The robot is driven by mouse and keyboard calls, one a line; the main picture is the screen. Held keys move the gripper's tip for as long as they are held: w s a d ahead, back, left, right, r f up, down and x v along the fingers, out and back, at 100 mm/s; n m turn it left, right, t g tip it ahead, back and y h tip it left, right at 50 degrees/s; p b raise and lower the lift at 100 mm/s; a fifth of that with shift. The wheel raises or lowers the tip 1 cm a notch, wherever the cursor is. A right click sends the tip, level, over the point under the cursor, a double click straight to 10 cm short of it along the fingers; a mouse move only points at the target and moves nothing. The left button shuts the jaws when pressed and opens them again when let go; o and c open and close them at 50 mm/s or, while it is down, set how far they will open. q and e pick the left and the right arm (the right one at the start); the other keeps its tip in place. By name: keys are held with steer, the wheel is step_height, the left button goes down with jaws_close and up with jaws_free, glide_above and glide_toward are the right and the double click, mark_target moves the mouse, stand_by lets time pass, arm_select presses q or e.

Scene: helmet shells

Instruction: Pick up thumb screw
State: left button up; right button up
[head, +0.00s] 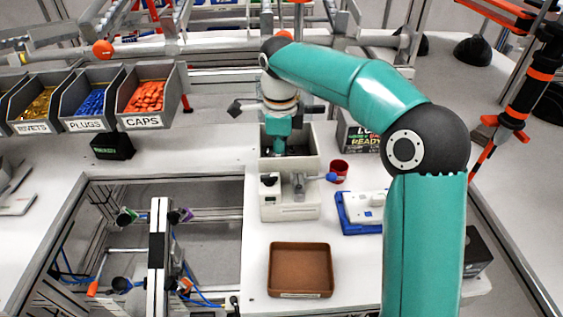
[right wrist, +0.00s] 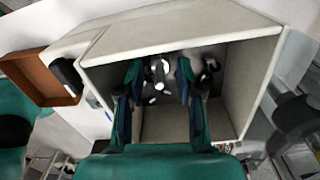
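My right gripper (head: 279,148) points down into a light grey bin (head: 308,164) in the middle of the head view. In the right wrist view its two fingers (right wrist: 158,72) are spread apart inside the bin (right wrist: 118,35). Small shiny metal and dark pieces, which look like thumb screws (right wrist: 162,68), lie at the bin's far end. One pale piece shows between the fingertips, but I cannot tell whether any finger touches it. The pieces are too small and blurred to make out singly. My left gripper is not in view.
A machine (head: 290,207) stands directly in front of the bin. A brown tray (head: 301,246), a red cup (head: 339,168) and a blue-and-white fixture (head: 360,227) are nearby. Bins of rivets (head: 32,118), plugs (head: 93,114) and caps (head: 146,110) stand at left. The bin walls closely surround the gripper.

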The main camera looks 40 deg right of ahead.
steer(key=shift+f, duration=0.85)
jaws_close()
steer(key=shift+r, duration=0.1)
